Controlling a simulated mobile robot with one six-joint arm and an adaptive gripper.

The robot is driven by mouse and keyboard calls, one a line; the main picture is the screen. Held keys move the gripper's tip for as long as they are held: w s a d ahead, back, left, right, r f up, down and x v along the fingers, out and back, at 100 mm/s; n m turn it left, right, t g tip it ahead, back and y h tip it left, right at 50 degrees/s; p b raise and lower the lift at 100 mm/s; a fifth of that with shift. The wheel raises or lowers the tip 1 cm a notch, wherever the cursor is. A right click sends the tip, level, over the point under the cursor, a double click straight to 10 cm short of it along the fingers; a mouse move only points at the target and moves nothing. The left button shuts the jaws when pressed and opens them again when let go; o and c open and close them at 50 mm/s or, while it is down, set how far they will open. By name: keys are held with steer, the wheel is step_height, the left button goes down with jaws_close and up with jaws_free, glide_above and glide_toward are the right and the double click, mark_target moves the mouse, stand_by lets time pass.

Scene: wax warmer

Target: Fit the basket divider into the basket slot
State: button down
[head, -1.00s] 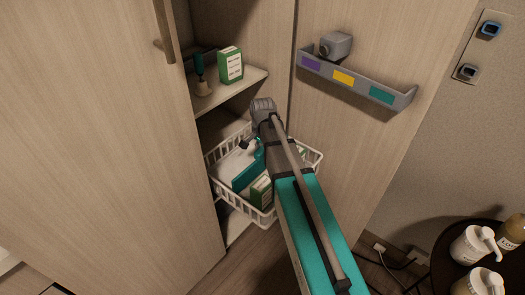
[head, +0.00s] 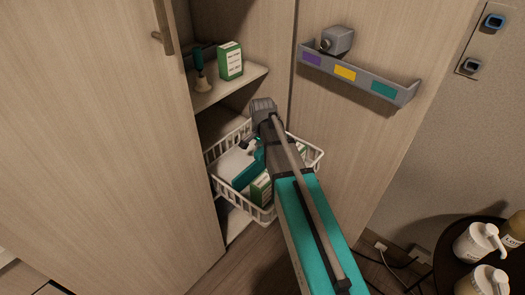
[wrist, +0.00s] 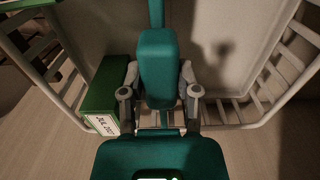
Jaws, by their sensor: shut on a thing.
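The basket divider is a teal plate with a padded grip (wrist: 158,65). It shows in the head view (head: 248,174) inside the white wire basket (head: 226,187). My gripper (wrist: 160,93) is shut on the divider's grip, one finger on each side. In the wrist view the divider runs upward, away from me, over the pale basket floor (wrist: 110,28). My wrist and arm hide part of the basket in the head view. I cannot make out the slot, or whether the divider's lower edge sits in it.
A green and white box (head: 261,188) stands in the basket close to the divider, left of my gripper in the wrist view (wrist: 104,95). The door rack (head: 357,77) is above right.

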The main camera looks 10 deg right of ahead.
steer(key=shift+f+b, duration=1.2)
steer(key=shift+f, duration=0.05)
stand_by(0.6)
steer(key=shift+c, duration=1.3)
jaws_free()
steer(key=shift+o, duration=1.3)
steer(key=shift+r+p, duration=2.3)
steer(key=shift+p, duration=0.05)
steer(key=shift+f, duration=0.15)
